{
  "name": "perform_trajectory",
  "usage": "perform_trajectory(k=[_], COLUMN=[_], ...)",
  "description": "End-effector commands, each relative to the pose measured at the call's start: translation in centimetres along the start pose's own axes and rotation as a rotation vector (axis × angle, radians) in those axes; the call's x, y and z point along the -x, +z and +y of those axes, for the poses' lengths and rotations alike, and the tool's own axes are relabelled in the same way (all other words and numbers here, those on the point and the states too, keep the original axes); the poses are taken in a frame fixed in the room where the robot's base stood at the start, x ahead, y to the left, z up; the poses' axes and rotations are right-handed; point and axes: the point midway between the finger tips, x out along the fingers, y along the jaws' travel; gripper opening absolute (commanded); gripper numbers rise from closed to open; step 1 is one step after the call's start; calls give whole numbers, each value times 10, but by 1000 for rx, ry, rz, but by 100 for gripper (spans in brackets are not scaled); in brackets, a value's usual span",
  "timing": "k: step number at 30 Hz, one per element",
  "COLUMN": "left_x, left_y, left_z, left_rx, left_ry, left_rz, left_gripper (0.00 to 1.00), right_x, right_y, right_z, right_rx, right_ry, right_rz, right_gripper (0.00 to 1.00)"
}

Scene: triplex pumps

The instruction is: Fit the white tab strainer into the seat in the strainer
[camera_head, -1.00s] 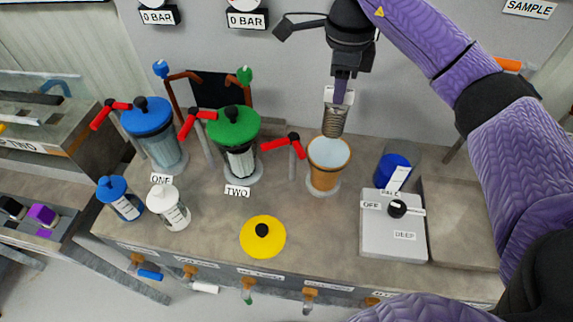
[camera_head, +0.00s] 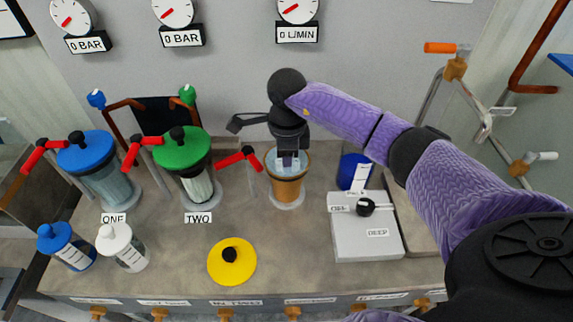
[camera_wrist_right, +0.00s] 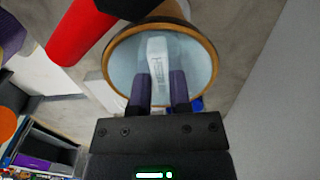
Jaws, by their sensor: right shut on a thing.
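The open amber strainer (camera_head: 286,190) stands at the right end of the row on the bench, with a pale interior. In the right wrist view its brown rim (camera_wrist_right: 213,66) surrounds the white tab strainer (camera_wrist_right: 157,55). My right gripper (camera_head: 288,162) is shut on the tab and points down over the strainer's mouth. It also shows in the right wrist view (camera_wrist_right: 160,88), with a finger on each side of the tab. The tab strainer's mesh body is hidden inside the amber strainer, so I cannot tell whether it touches the seat. My left gripper is not in view.
Blue-lidded (camera_head: 105,180) and green-lidded (camera_head: 192,172) strainers stand to the left. A red-handled valve (camera_head: 238,157) is close beside the amber strainer. A yellow lid (camera_head: 232,262) lies in front. A grey switch box (camera_head: 365,235) and blue cup (camera_head: 354,172) are to the right.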

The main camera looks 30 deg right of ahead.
Motion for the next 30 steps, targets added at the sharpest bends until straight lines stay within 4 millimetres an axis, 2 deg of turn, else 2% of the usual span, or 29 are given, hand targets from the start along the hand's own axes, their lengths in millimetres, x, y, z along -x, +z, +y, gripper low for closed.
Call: perform_trajectory(k=[1,2,11,12,16,17,26,30], left_x=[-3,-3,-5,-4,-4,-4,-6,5], left_y=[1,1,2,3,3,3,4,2], left_z=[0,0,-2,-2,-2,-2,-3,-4], left_rx=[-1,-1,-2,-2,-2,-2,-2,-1], left_ry=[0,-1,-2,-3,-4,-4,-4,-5], left_rz=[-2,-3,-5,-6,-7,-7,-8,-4], left_gripper=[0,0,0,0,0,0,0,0], right_x=[-12,-14,-17,-17,-16,-16,-18,15], right_y=[0,0,0,0,0,0,0,0], right_z=[0,0,0,0,0,0,0,-1], right_rx=[0,1,1,1,1,1,1,1], right_ry=[2,1,-1,-1,-1,-1,1,-6], right_rz=[1,2,0,0,0,0,0,-2], right_gripper=[0,0,0,27,54,58,58,58])
